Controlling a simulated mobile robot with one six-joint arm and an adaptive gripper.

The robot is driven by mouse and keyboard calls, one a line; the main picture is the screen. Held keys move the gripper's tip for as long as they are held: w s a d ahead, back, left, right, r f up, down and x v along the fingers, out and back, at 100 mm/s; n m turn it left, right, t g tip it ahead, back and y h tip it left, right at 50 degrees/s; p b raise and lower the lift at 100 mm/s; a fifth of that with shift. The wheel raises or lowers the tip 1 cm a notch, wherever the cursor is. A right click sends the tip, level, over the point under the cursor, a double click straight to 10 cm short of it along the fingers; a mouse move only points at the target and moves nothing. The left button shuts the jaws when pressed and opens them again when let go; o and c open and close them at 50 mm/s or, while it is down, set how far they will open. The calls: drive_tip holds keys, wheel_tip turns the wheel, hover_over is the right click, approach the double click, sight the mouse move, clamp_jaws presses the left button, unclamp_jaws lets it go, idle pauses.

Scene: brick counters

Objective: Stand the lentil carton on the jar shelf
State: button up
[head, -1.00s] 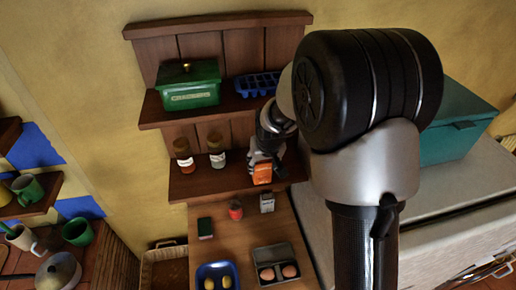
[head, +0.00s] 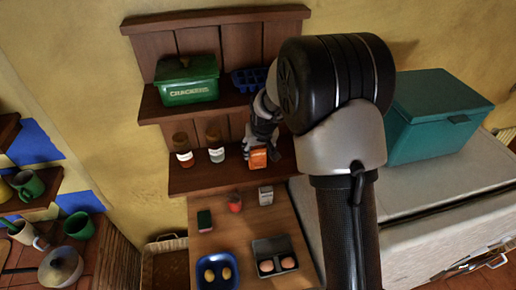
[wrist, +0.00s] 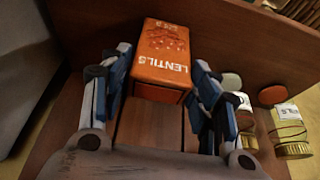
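The orange lentil carton (head: 258,158) is at the right part of the jar shelf (head: 225,179), to the right of the two jars. In the wrist view the carton (wrist: 163,55) shows its LENTILS label upside down in the picture. My gripper (head: 260,143) is at the carton from above. The carton looks upright. Whether its base rests fully on the shelf is hard to tell.
One jar (head: 184,151) and another jar (head: 215,146) stand left of the carton. A green crackers tin (head: 187,82) and a blue ice tray (head: 249,80) are on the shelf above. Below, the counter holds a red item (head: 235,203), a blue dish and an egg box.

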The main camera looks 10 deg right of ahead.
drive_tip(key=shift+o, duration=1.3)
drive_tip(key=shift+r, duration=0.1)
drive_tip(key=shift+r, duration=0.5)
drive_tip(key=shift+s+r, duration=0.95)
drive_tip(key=shift+s, duration=0.2)
drive_tip(key=s+r+b, duration=0.1)
drive_tip(key=s+r, duration=0.3)
drive_tip(key=s, duration=0.7)
drive_tip(key=s+r+b, duration=0.1)
drive_tip(key=s+r, duration=0.3)
drive_tip(key=s, duration=0.8)
drive_tip(key=s+r+b, duration=0.1)
drive_tip(key=s+r, duration=0.4)
drive_tip(key=s, duration=0.6)
drive_tip(key=shift+s, duration=0.15)
